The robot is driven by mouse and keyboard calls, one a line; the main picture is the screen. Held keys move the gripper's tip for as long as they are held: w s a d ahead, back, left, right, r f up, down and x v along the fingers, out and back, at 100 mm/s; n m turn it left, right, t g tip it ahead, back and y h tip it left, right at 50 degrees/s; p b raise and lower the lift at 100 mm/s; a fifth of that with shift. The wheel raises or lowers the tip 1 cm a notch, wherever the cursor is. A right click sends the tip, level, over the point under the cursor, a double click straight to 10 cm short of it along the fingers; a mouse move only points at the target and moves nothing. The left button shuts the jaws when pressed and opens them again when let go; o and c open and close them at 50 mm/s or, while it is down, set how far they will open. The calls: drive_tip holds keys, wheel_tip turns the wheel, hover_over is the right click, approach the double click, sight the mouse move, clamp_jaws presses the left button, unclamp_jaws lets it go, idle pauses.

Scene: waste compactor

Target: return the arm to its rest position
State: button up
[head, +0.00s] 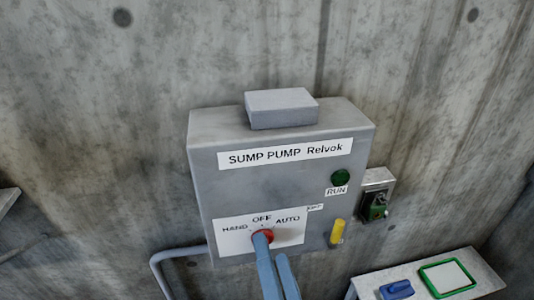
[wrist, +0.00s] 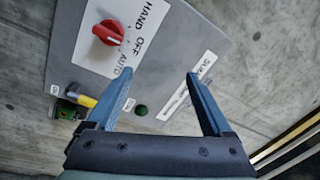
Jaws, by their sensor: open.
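My gripper (head: 272,247) is open and empty; its two blue fingers also show in the wrist view (wrist: 158,75). In the head view the fingertips overlap the lower part of the red selector knob (head: 262,236), hiding some of it. In the wrist view the knob (wrist: 108,32) is clear of the fingers, beyond and to the left of the left fingertip. Its ridge appears to point towards OFF, between HAND and AUTO. The knob sits on the grey SUMP PUMP Relvok control box (head: 230,190). Whether a fingertip touches the box, I cannot tell.
A dark green RUN lamp (head: 340,177) and a yellow part (head: 337,232) are on the box's right side. A small switch box (head: 377,180) is beside it on the concrete wall (head: 90,100). A bench (head: 365,284) at lower right holds a blue object (head: 397,290) and a green-framed panel (head: 447,278).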

drive_tip(key=w+a+r+n+t, duration=0.15)
drive_tip(key=r+n, duration=0.25)
drive_tip(key=r, duration=0.5)
drive_tip(key=w+r+n+t, duration=0.2)
drive_tip(key=w+r+n, duration=0.15)
drive_tip(key=r, duration=0.55)
drive_tip(key=s+r+n+t+h, duration=0.1)
drive_tip(key=s+r+t+h, duration=0.1)
drive_tip(key=r, duration=0.7)
drive_tip(key=s+r+n+t+h, duration=0.1)
drive_tip(key=s+r+t+h, duration=0.1)
drive_tip(key=r, duration=0.8)
drive_tip(key=shift+s+r+n+t+h, duration=0.15)
drive_tip(key=shift+s+n+t+h, duration=0.2)
drive_tip(key=shift+s+t, duration=0.55)
drive_tip(key=shift+s+d+g, duration=0.1)
drive_tip(key=shift+s+g, duration=0.15)
